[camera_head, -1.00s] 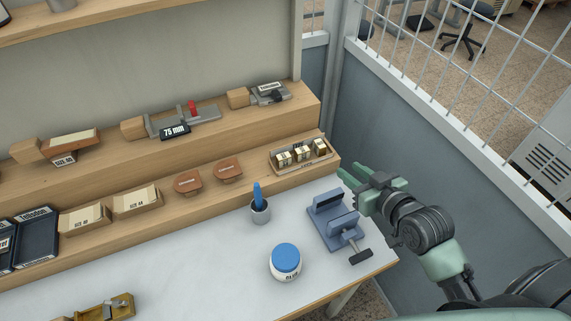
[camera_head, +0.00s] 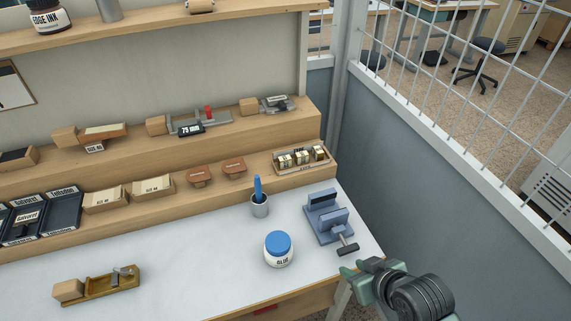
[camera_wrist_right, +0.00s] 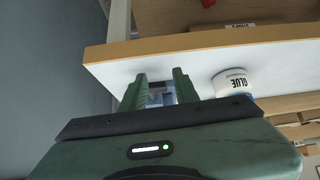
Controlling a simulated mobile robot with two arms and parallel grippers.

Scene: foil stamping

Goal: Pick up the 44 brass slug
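Brass slugs (camera_head: 302,157) stand in a small wooden tray (camera_head: 298,171) at the right end of the lower shelf step. Their numbers are too small to read, so I cannot tell which is the 44. My right gripper (camera_head: 357,273) is off the front right corner of the table, below and right of the tray and well apart from it. In the right wrist view its two green fingers (camera_wrist_right: 160,88) are spread with nothing between them, so it is open and empty. My left gripper is not in view.
A blue vise (camera_head: 327,220) stands on the table between my right gripper and the tray. A glue jar (camera_head: 278,250) and a cup with a blue handle (camera_head: 259,208) are to its left. A grey wall (camera_head: 430,190) with mesh borders the right side.

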